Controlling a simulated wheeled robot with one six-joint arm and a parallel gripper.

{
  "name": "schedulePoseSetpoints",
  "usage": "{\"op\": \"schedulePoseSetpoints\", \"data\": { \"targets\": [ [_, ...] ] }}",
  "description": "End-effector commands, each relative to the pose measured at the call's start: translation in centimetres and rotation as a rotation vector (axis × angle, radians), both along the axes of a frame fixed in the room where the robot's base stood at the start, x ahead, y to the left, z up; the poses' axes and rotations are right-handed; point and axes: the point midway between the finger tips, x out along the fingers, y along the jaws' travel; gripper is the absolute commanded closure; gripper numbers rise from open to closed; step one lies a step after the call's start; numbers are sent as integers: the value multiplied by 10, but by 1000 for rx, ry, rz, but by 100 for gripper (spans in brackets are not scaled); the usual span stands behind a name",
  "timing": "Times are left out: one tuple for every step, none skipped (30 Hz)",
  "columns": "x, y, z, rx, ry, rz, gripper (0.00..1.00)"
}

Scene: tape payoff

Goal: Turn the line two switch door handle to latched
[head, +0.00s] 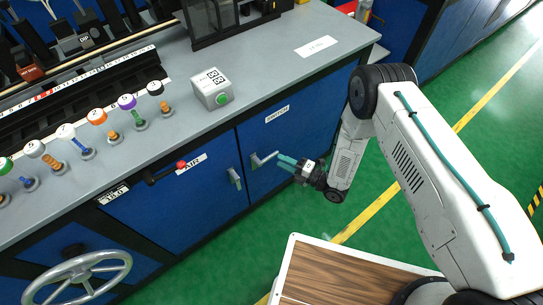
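The blue door labelled SWITCH (308,121) is in the cabinet front below the grey bench, right of the AIR door. Its metal handle (262,159) sits near the door's left edge, with its lever pointing right and slightly up in the picture. My gripper (281,160), with teal fingers, is at the lever's free end, coming from the right. The fingertips overlap the lever end in this view. I cannot tell whether they are closed on it or only beside it. The door looks flush with the cabinet front.
The AIR door (170,205) has its own handle (235,178) just left of my gripper. A red-tipped black lever (166,172) and a handwheel (78,281) are further left. A box with a green button (211,89) stands on the bench (270,72).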

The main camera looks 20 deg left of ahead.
Motion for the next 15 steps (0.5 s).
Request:
{"op": "schedulePoseSetpoints", "data": {
  "targets": [
    [1, 10, 0, 1, -1, 4, 64],
    [2, 15, 0, 1, 0, 3, 64],
    [4, 21, 0, 1, -1, 3, 64],
    [5, 26, 1, 1, -1, 3, 64],
    [6, 31, 1, 1, 0, 2, 64],
    [7, 36, 0, 0, 1, 2, 64],
    [8, 40, 0, -1, 1, 2, 64],
    [9, 43, 0, -1, 0, 1, 64],
    [10, 47, 0, -1, 1, 1, 64],
    [11, 49, 0, -1, 1, 1, 64],
    [11, 51, 0, -1, 2, 0, 64],
    [12, 53, 0, 0, 3, 0, 64],
    [12, 55, 0, 0, 3, 0, 64],
    [12, 55, 0, 0, 3, 0, 64],
    [13, 56, 0, 0, 3, -1, 64]
  ]
}}
